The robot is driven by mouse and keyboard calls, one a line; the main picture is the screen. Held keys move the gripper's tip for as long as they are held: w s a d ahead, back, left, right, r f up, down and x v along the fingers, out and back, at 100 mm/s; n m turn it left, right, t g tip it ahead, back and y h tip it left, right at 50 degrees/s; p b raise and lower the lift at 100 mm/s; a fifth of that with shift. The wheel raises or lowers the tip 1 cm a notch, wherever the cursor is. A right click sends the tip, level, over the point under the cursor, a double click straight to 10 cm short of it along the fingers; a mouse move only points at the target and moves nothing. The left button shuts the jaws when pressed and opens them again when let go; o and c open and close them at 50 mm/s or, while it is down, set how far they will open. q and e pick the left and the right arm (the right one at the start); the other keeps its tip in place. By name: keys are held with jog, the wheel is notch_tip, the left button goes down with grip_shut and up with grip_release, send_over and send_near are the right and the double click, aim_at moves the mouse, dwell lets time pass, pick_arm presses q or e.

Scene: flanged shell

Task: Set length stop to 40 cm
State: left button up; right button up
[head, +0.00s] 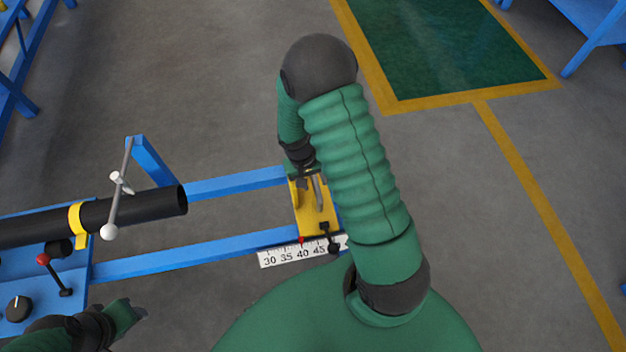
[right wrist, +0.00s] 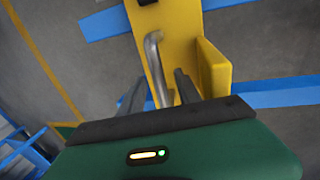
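The yellow length stop (head: 318,214) sits across the blue rails, and its red pointer (head: 301,240) is at about the 40 mark of the white scale (head: 300,252). A black lever (head: 329,238) is at the stop's front. My right gripper (head: 311,175) is over the stop, partly hidden by my arm. In the right wrist view, the fingers of the right gripper (right wrist: 158,82) stand on either side of the stop's grey bent handle (right wrist: 154,60), with small gaps visible. My left gripper (head: 138,312) is low at the left, away from the stop; its fingers are unclear.
A black tube (head: 150,207) lies at the left, with a yellow band (head: 76,218) around it. A grey rod with a ball end (head: 109,232) stands by it. A red-knobbed lever (head: 54,274) and a black dial (head: 18,308) are on the blue bench. Floor beyond the rails is clear.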

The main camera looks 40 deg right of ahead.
notch_tip(320, 180, up, 16)
jog(key=w+a+p, duration=0.1)
jog(key=a+p, duration=0.1)
jog(key=p, duration=0.2)
jog(key=shift+w+a+r, duration=0.2)
jog(key=shift+w+a, duration=0.15)
jog(key=shift+a, duration=0.05)
